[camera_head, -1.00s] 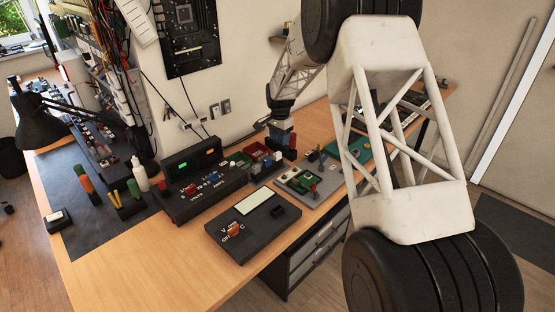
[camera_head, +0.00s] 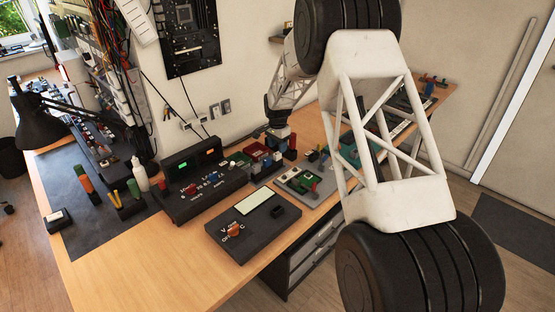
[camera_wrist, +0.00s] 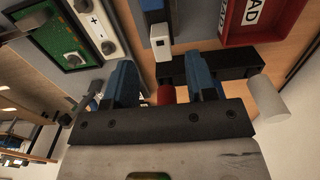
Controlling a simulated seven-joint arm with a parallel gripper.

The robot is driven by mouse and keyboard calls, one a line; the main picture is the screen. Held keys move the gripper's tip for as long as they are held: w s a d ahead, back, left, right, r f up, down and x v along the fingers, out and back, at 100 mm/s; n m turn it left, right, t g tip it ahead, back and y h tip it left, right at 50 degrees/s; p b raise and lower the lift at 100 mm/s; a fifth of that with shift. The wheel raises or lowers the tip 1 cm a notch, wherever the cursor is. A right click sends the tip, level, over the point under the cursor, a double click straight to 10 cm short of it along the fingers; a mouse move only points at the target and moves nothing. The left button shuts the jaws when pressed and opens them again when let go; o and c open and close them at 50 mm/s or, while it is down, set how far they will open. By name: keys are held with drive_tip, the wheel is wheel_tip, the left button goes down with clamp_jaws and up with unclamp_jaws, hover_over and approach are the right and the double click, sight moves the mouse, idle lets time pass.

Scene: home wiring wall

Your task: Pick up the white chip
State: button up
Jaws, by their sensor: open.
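My gripper (camera_head: 277,140) is low over the middle of the workbench, beside the small coloured parts. In the wrist view, its two blue fingers (camera_wrist: 162,72) are apart. A small white-faced block (camera_wrist: 160,42), possibly the white chip, stands just beyond the fingertips, roughly in line with the gap and apart from them. A dark blue part adjoins it. A red cylinder (camera_wrist: 165,95) shows between the fingers, and I cannot tell if anything touches it. In the head view I cannot make out the white chip among the crowded parts.
A black block (camera_wrist: 225,66) lies just beyond the right finger. A white cylinder (camera_wrist: 268,98) is to its right. A red tray (camera_wrist: 232,36) and a green board (camera_wrist: 45,48) lie farther off. A power supply (camera_head: 203,180) and a meter (camera_head: 240,240) stand on the bench (camera_head: 130,265).

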sight(278, 154)
idle(0.3)
drive_tip(key=shift+w+f, duration=0.1)
drive_tip(key=shift+f, duration=2.5)
clamp_jaws()
drive_tip(key=shift+r, duration=0.15)
drive_tip(key=shift+r, duration=1.5)
drive_tip(key=shift+s+r, duration=0.15)
drive_tip(key=shift+s, duration=0.2)
drive_tip(key=s+d+r, duration=0.1)
drive_tip(key=s+d, duration=0.1)
drive_tip(key=s, duration=1.3)
drive_tip(key=shift+d+r, duration=0.2)
drive_tip(key=shift+d, duration=0.2)
